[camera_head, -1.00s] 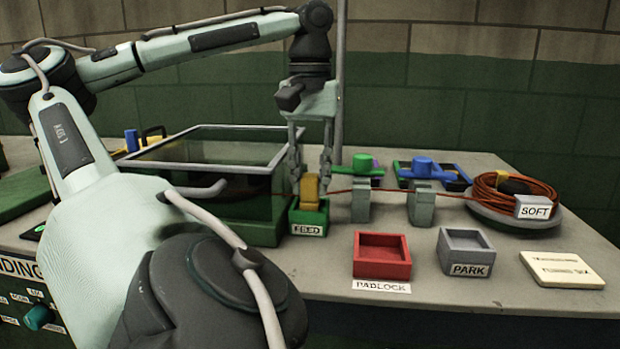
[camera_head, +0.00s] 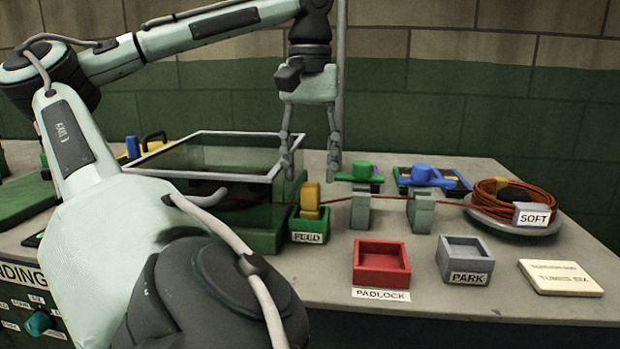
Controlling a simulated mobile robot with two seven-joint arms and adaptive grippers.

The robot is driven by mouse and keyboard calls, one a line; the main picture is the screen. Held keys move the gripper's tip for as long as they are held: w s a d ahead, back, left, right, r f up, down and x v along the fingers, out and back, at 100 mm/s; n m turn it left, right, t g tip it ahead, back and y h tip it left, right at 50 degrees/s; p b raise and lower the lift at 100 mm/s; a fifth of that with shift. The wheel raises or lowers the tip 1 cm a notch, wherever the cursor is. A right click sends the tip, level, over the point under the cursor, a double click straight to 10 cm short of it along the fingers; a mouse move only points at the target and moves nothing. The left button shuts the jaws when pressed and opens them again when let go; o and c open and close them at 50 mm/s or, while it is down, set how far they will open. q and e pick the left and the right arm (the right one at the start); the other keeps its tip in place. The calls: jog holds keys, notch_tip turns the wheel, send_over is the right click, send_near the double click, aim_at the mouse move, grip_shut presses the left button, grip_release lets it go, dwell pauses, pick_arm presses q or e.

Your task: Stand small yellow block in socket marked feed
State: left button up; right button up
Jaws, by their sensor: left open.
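The small yellow block (camera_head: 311,198) stands upright in the green socket (camera_head: 308,225) with the FEED label on its front. Its lower end is hidden by the socket walls. My left gripper (camera_head: 311,172) is above the block with its fingers spread apart. Nothing is held between them, and the fingertips are clear of the block's top. My right gripper is not in view.
A red socket labelled PADLOCK (camera_head: 381,263) and a grey PARK socket (camera_head: 465,256) are empty at the front. A clear-sided bin (camera_head: 215,139) stands left of FEED. Grey posts (camera_head: 361,209), a cable coil (camera_head: 503,196) and a cream plate (camera_head: 560,278) are to the right.

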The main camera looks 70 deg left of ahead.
aim_at(311, 184)
pick_arm(q)
notch_tip(311, 184, up, 8)
jog(key=p, duration=0.1)
jog(key=shift+r, duration=0.2)
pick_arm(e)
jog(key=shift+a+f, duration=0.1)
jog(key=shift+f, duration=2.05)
